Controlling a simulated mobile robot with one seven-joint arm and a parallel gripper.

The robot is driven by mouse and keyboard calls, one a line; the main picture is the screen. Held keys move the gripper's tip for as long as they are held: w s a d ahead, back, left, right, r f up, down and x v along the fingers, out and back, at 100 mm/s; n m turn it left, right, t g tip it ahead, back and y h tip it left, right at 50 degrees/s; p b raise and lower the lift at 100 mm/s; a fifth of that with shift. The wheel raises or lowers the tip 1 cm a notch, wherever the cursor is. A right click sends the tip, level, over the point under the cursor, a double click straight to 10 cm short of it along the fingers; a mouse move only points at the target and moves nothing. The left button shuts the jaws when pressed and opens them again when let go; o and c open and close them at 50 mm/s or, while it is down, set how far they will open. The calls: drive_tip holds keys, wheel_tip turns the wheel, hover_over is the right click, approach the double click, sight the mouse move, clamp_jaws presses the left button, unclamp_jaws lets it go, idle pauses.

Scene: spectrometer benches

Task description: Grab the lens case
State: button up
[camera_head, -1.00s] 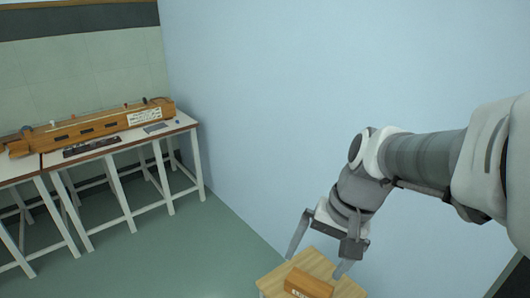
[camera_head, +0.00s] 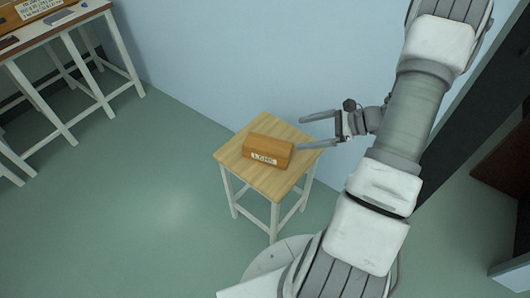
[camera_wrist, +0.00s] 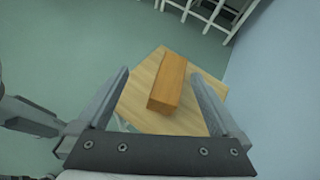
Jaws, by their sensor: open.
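The lens case is an orange-brown wooden box (camera_head: 268,150) with a white label on its front. It lies on a small light-wood stool with white legs (camera_head: 262,184). My gripper (camera_head: 301,132) is at the right of the stool in the head view, with its two fingers spread and pointing left toward the case. In the wrist view the case (camera_wrist: 168,82) appears between and beyond the open fingers of my gripper (camera_wrist: 163,80). Nothing is held. The label is not seen in the wrist view.
A white-framed bench (camera_head: 50,32) with a wooden instrument and small items stands at the upper left. A pale blue wall (camera_head: 240,60) is behind the stool. Green floor to the left of the stool is clear. A dark doorway or cabinet is at the right.

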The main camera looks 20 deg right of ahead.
drive_tip(key=d+f+m+t+b, duration=0.1)
drive_tip(key=d+f+m+t, duration=0.1)
drive_tip(key=d+f+m, duration=0.3)
drive_tip(key=n+b, duration=0.2)
drive_tip(key=b, duration=0.1)
approach(267, 144)
drive_tip(key=x, duration=0.4)
drive_tip(key=shift+w+a, duration=0.1)
drive_tip(key=shift+a, duration=0.25)
drive_tip(key=b+x, duration=0.1)
drive_tip(key=x, duration=0.1)
drive_tip(key=b+x, duration=0.1)
drive_tip(key=x, duration=0.2)
drive_tip(key=shift+w+d+f, duration=0.15)
drive_tip(key=shift+w+f, duration=0.05)
drive_tip(key=shift+f, duration=0.15)
drive_tip(key=c, duration=1.4)
drive_tip(key=shift+r, duration=0.1)
drive_tip(key=shift+c, duration=0.4)
drive_tip(key=shift+r, duration=0.1)
